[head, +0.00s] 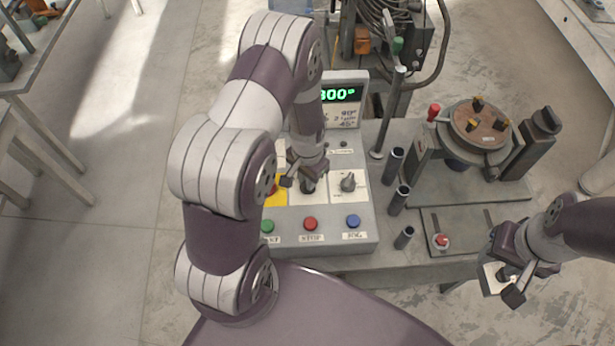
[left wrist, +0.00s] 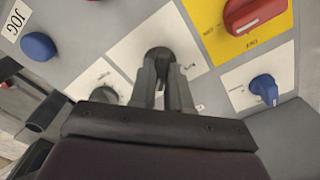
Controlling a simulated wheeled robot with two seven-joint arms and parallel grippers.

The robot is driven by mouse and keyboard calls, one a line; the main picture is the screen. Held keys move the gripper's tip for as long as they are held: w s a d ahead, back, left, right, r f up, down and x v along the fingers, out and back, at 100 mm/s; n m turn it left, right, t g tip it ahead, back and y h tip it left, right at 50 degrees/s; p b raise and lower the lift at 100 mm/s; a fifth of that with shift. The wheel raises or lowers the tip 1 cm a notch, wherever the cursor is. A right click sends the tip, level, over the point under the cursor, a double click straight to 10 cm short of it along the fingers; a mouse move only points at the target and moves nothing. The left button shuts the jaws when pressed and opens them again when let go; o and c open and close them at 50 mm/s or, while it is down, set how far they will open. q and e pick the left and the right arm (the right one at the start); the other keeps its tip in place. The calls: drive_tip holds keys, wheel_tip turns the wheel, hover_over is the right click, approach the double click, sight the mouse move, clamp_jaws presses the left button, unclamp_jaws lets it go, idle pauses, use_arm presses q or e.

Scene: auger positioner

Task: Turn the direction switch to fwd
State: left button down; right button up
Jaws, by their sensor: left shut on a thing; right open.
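A dark switch (head: 308,187) sits on a white plate in the middle of the control panel (head: 340,240). It also shows in the left wrist view (left wrist: 159,54), between the fingertips. My left gripper (head: 303,174) reaches down from above and is shut on this switch; the fingers show in the left wrist view (left wrist: 166,78). The fingers cover part of the switch and its plate, and I cannot read its markings or be sure of its pointing direction. My right gripper (head: 507,280) is open at the far right, away from the panel.
A grey knob (head: 348,182) is right of the switch. A red knob (left wrist: 252,12) on yellow and a blue knob (left wrist: 264,87) are nearby. Green (head: 267,226), red (head: 310,223) and blue (head: 353,221) buttons line the front. A round clamped table (head: 478,125) stands right.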

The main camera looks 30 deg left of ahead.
idle(0.3)
use_arm(q)
drive_tip(key=c, duration=1.1)
unclamp_jaws()
drive_tip(key=shift+w, duration=0.1)
wheel_tip(320, 180, up, 13)
drive_tip(key=shift+f+b, duration=0.15)
drive_tip(key=shift+b, duration=0.8)
